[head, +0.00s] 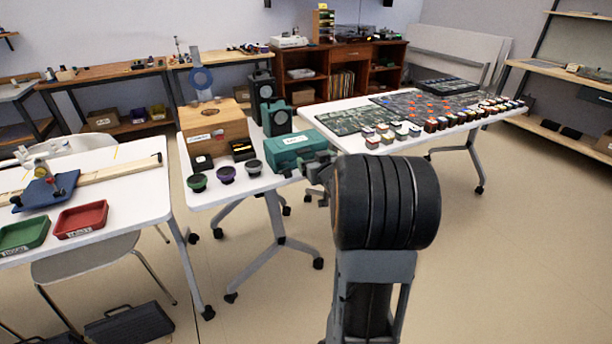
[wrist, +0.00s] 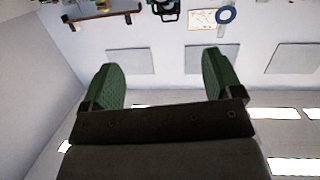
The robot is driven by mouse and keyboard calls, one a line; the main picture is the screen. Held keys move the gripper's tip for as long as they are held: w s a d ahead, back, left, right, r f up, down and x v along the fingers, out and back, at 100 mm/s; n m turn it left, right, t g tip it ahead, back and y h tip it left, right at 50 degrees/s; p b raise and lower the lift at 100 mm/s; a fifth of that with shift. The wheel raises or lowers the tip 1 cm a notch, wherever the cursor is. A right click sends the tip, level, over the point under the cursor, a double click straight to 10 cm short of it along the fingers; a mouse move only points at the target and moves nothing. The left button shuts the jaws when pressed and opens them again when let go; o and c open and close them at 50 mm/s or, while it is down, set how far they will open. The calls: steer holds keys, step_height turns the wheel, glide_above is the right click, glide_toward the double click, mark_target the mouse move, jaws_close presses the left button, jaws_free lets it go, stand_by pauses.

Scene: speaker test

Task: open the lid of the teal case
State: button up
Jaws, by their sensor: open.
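The case does not show in the wrist view.
A table with circuit boards (head: 410,105) stands to the right. A red tray (head: 81,219) lies at left. Floor is open at right.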

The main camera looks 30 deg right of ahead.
mark_target(305, 152)
steer(key=d+f+t+y+b, duration=0.1)
steer(key=d+f+t+b, duration=0.1)
steer(key=d+f+b, duration=0.3)
steer(key=shift+n, duration=0.3)
steer(key=w, duration=0.8)
steer(key=w+f, duration=0.1)
steer(key=w, duration=0.4)
steer(key=shift+d+p, duration=0.2)
steer(key=shift+p, duration=0.15)
steer(key=shift+c, duration=0.3)
steer(key=c, duration=1.2)
steer(key=shift+r, duration=0.1)
